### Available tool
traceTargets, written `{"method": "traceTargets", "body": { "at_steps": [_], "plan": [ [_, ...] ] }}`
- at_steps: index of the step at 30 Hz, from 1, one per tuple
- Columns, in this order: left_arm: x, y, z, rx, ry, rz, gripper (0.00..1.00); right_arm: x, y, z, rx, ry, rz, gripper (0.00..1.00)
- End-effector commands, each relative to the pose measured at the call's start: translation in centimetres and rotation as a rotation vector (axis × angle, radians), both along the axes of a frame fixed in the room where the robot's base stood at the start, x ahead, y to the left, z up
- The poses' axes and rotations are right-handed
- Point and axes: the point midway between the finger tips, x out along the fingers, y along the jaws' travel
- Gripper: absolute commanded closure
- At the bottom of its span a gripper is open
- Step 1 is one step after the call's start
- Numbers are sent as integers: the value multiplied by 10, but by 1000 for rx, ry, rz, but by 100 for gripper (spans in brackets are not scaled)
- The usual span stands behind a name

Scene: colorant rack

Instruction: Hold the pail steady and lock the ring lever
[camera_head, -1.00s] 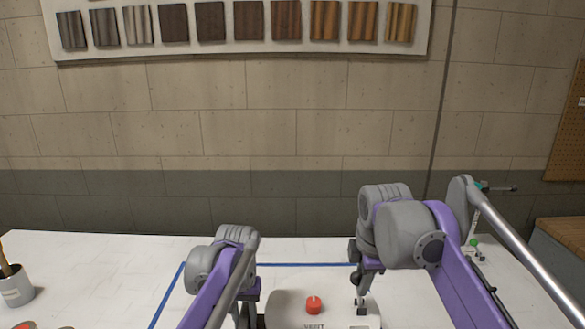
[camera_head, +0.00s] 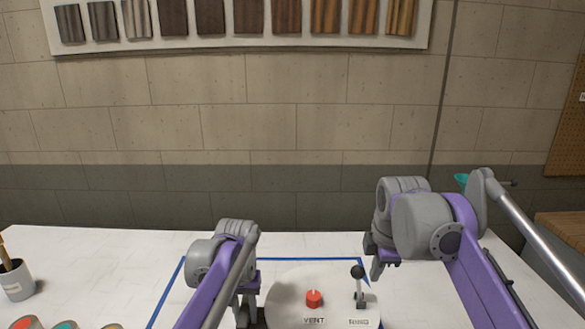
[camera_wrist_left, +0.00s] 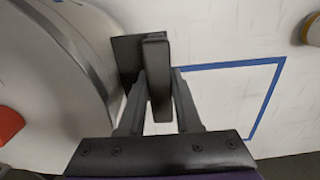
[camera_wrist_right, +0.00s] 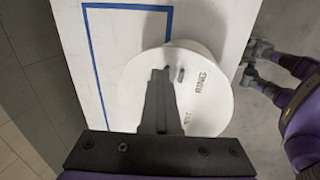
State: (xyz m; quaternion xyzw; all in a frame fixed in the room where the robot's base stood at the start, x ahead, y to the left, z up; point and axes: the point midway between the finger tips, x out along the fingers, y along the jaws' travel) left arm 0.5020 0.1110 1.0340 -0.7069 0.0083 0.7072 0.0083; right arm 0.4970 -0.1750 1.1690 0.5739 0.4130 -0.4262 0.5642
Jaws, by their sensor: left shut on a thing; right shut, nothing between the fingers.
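The pail's round white lid (camera_head: 290,308) is at the bottom centre of the head view, with a red vent knob (camera_head: 314,299). The ring lever (camera_head: 358,286) stands up at the lid's right, black ball on top, beside a small label. My left gripper (camera_head: 246,315) is at the pail's left side. In the left wrist view its fingers (camera_wrist_left: 155,90) are shut on a dark handle (camera_wrist_left: 128,55) beside the curved pail wall (camera_wrist_left: 75,60). My right gripper (camera_head: 376,274) is shut and empty, above and right of the lever. In the right wrist view its fingers (camera_wrist_right: 160,75) overlap the lid.
Blue tape (camera_head: 180,275) outlines an area of the white table around the pail. A grey cup (camera_head: 17,282) and several colored pots (camera_head: 66,325) stand at the left. Wood samples (camera_head: 248,17) hang on the wall.

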Motion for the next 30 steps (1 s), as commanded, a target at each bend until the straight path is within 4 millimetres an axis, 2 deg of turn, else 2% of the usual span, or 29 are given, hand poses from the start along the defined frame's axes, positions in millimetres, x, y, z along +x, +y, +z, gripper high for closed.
{"method": "traceTargets", "body": {
  "at_steps": [14, 24, 30],
  "plan": [
    [0, -1, 0, -2, -1, 0, 100, 0, -5, 0, 0, 0, 0, 100],
    [0, -1, 0, -1, -1, 0, 100, 0, -21, 1, 1, 0, -2, 100],
    [0, -1, 0, -1, -1, 0, 100, 0, -23, 1, 0, 0, 0, 100]
  ]
}}
